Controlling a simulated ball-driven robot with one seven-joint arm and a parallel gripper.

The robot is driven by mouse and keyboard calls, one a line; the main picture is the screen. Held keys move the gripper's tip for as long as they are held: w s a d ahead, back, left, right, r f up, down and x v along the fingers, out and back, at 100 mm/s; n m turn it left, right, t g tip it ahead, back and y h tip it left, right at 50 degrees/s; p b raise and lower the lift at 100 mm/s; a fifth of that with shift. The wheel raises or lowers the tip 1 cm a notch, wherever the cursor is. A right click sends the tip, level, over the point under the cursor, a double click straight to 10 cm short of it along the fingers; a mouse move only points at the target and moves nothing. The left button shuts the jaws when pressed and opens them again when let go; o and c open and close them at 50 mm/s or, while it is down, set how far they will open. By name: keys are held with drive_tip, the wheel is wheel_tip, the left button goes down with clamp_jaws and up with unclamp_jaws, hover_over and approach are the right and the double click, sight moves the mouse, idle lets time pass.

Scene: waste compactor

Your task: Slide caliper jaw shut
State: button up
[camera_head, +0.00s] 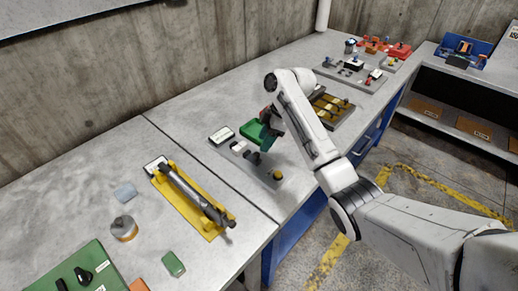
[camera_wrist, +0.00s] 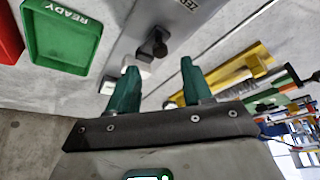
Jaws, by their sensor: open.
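A grey gauge plate (camera_head: 262,172) lies on the bench below my gripper (camera_head: 266,140), with small dark fittings on it. I take these for the caliper, but its jaw is too small to make out surely. In the wrist view, the plate (camera_wrist: 205,30) carries a black knob-like piece (camera_wrist: 155,43) and a small pale block (camera_wrist: 136,66) near the left fingertip. My gripper (camera_wrist: 158,68) is open, with its green fingers apart and nothing clearly held between them. I cannot tell whether a finger touches the pale block.
A green tray marked READY (camera_wrist: 62,37) lies beside the plate, with a red tray (camera_wrist: 8,38) beyond. A round tin (camera_head: 124,229) and a green block (camera_head: 173,264) stand nearer.

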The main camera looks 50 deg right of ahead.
sight(257, 154)
drive_tip(key=shift+x, duration=2.75)
drive_tip(key=shift+c, duration=0.2)
